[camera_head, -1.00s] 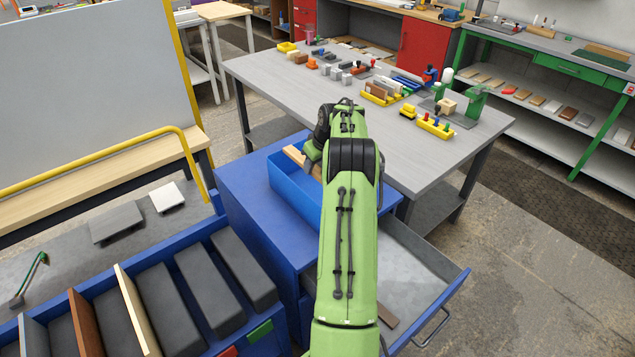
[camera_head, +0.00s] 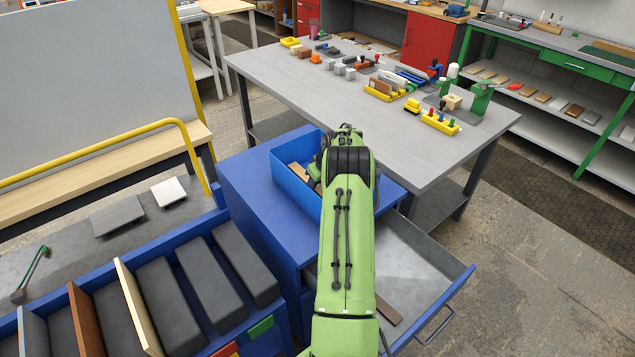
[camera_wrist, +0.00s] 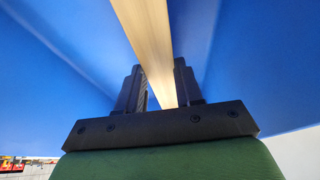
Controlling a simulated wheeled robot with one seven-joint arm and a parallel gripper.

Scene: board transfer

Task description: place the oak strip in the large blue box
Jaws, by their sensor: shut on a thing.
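The large blue box (camera_head: 294,188) stands open on the blue cabinet top, partly hidden behind my arm. The oak strip (camera_head: 299,171) is pale wood; in the head view a short length of it shows inside the box, below the rim. In the wrist view my gripper (camera_wrist: 160,88) is shut on the oak strip (camera_wrist: 148,36), which runs between the two dark fingers. Blue box walls (camera_wrist: 60,55) fill both sides of that view. In the head view the fingers are mostly hidden by my arm. I cannot tell whether the strip touches the box floor.
The blue cabinet (camera_head: 240,190) has an open drawer (camera_head: 415,275) at right with a brown strip (camera_head: 388,312) in it. A rack at lower left holds a pale board (camera_head: 137,305) and a reddish-brown board (camera_head: 85,320). A grey workbench (camera_head: 400,150) with small items stands behind.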

